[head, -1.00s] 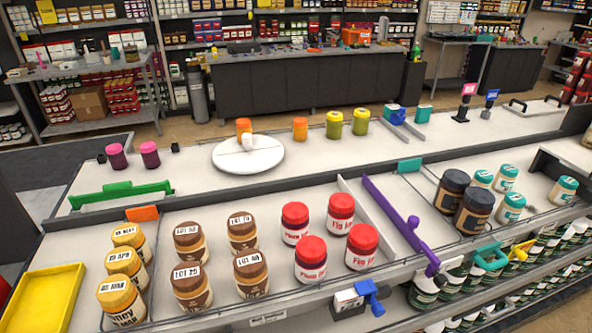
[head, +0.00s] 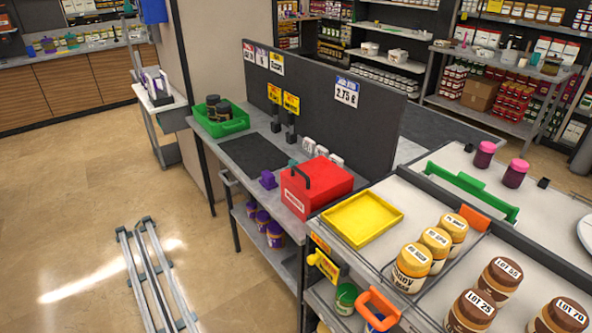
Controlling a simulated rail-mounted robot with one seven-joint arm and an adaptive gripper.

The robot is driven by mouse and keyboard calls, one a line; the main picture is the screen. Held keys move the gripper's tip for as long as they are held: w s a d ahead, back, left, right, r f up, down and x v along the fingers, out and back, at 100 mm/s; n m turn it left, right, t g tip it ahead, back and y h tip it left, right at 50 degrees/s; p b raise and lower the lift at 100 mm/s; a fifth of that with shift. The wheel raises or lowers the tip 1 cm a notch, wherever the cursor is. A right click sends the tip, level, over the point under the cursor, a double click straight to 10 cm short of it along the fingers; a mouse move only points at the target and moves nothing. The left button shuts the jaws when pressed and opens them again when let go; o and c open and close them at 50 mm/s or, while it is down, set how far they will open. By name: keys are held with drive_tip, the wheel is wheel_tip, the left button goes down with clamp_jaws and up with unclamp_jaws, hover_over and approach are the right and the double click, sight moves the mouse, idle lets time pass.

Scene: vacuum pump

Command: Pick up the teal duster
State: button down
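I cannot make out a teal duster for certain in the head view. A small teal piece (head: 292,163) shows behind the red box (head: 318,185) on the grey counter, partly hidden by the box and its dark handle. It is too small to tell what it is. Another small teal item (head: 535,58) stands on the grey shelf unit at the upper right, also too small to tell. My gripper is not in view.
On the grey counter are a green tray (head: 220,119) with dark jars, a purple item (head: 268,180) and a dark mat (head: 254,152). A yellow tray (head: 362,219) and lidded jars (head: 411,267) stand at the right. A dark panel (head: 320,100) rises behind the counter. Open floor lies left.

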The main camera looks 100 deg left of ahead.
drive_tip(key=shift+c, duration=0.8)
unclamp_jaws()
